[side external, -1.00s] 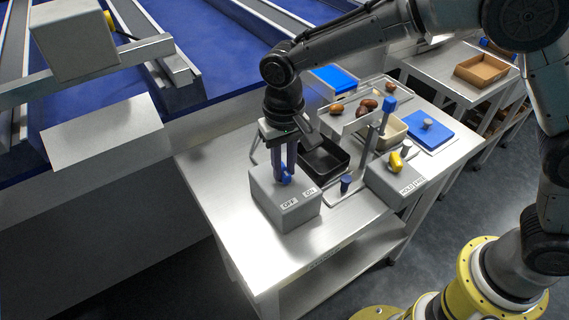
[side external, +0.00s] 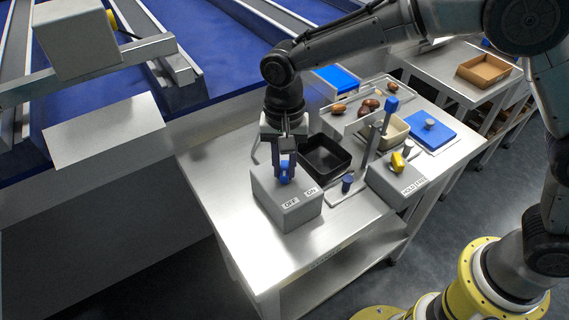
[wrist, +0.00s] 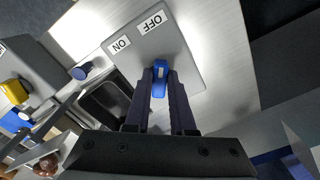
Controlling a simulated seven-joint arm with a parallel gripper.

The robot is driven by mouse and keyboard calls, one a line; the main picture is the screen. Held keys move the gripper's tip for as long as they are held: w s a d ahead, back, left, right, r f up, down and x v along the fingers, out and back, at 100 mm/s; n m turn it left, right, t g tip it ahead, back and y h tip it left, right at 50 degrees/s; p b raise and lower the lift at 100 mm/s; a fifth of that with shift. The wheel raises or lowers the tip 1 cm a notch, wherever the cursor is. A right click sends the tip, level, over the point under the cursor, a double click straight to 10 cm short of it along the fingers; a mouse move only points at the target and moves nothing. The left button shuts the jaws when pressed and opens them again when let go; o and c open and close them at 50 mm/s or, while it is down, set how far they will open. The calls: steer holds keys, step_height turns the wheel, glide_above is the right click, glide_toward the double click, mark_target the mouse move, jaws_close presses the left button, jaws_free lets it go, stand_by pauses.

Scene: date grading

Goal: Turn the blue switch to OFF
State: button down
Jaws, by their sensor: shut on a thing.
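The blue switch (side external: 285,179) stands on top of a grey metal box (side external: 268,198) with an OFF label (side external: 291,204) and an ON label (side external: 311,190) on it. My gripper (side external: 285,168) points down over the box, its fingers shut on the switch. In the wrist view the blue switch (wrist: 160,74) sits between the two fingertips (wrist: 160,84), its far end pointing roughly toward the OFF label (wrist: 152,22); the ON label (wrist: 120,44) lies to the left. The fingers partly hide the switch, so its exact setting is hard to tell.
A second grey box with a yellow switch (side external: 398,161) stands to the right. A blue-topped lever (side external: 391,105), a blue knob (side external: 347,182) and a black tray (side external: 326,156) are close to my gripper. The front of the steel table (side external: 245,225) is clear.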

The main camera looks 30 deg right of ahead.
mark_target(284, 170)
steer(key=shift+r, duration=0.1)
steer(key=c, duration=0.8)
jaws_free()
steer(key=shift+o, duration=0.2)
step_height(284, 170, up, 14)
